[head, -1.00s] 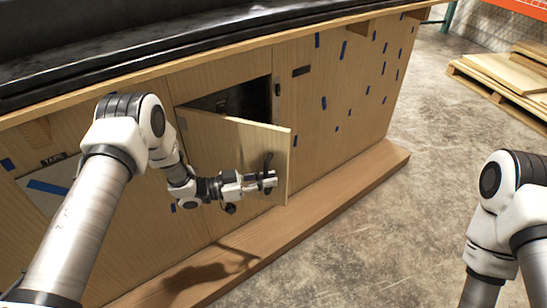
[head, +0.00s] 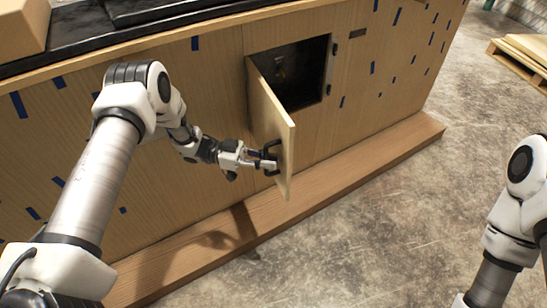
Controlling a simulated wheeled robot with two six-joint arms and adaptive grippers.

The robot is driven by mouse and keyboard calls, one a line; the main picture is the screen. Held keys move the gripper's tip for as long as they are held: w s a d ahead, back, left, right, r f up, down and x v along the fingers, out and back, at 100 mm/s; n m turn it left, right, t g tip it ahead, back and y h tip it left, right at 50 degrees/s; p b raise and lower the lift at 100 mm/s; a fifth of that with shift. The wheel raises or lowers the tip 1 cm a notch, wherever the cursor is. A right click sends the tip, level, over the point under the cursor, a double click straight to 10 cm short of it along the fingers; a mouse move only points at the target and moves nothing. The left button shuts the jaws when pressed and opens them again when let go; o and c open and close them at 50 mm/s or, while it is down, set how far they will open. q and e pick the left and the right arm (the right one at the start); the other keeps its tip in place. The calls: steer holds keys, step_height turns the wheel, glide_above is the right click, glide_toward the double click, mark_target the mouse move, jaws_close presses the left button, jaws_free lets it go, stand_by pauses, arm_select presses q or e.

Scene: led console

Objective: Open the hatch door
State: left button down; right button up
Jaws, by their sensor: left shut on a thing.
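The hatch door (head: 266,112) is a light wood panel in the front of the wooden console, hinged at its left edge. It stands swung well outward, and the dark opening (head: 300,72) behind it shows. A black handle (head: 270,157) sits near the door's free edge. My left gripper (head: 262,160) is shut on this handle, at the door's outer face. My right arm shows at the right edge of the head view, but its gripper is out of the picture.
The console front (head: 395,60) carries several blue tape strips. A wooden ledge (head: 330,178) runs along its foot, below the door. Bare concrete floor (head: 385,225) lies in front. A wooden pallet (head: 517,62) with boards lies at the far right.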

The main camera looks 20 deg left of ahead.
arm_select(q)
steer(key=shift+s+a, duration=0.15)
steer(key=shift+a, duration=0.15)
steer(key=c, duration=1.4)
jaws_free()
steer(key=shift+c, duration=0.2)
steer(key=a, duration=0.7)
steer(key=shift+s+a, duration=0.25)
steer(key=shift+s, duration=0.2)
steer(key=shift+f, duration=0.1)
